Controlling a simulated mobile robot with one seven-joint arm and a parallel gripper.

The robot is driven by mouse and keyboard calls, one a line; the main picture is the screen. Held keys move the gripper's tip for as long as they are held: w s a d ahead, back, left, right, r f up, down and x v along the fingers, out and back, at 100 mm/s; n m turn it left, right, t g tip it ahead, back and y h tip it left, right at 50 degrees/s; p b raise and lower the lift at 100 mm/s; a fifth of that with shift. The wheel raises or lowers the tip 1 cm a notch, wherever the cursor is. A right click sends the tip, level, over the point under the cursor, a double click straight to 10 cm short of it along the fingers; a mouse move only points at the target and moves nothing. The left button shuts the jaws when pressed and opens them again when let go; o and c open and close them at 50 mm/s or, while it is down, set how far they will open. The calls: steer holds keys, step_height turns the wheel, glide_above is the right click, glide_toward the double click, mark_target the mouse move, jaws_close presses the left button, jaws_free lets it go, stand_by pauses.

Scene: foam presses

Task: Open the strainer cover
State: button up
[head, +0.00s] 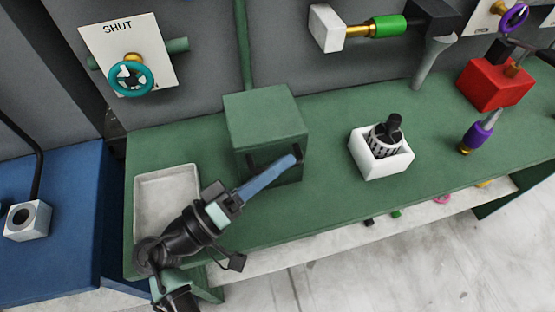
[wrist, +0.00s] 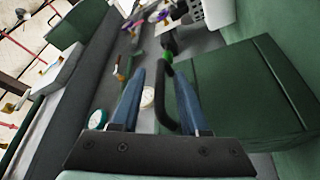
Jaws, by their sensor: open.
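A green box (head: 265,115), which looks like the strainer housing, stands on the green bench. A dark bar handle (head: 251,161) sits on its front face, mostly hidden behind my gripper in the head view. My gripper (head: 296,156) is in front of that face, its blue fingers pointing to the right. In the wrist view my gripper (wrist: 157,72) is open, and the dark curved handle (wrist: 168,112) lies between its fingers, nearer the right one. The box (wrist: 235,95) fills the right side there. The front face appears closed. I cannot tell whether a finger touches the handle.
A pale tray (head: 166,172) lies left of the box. A white holder (head: 368,157) with a perforated basket (head: 383,146) stands to its right. A red block (head: 497,84) is further right. A teal valve wheel (head: 131,78) under a "SHUT" sign is on the wall.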

steer(key=shift+w+d, duration=0.15)
steer(key=shift+c, duration=0.2)
jaws_close()
stand_by(1.2)
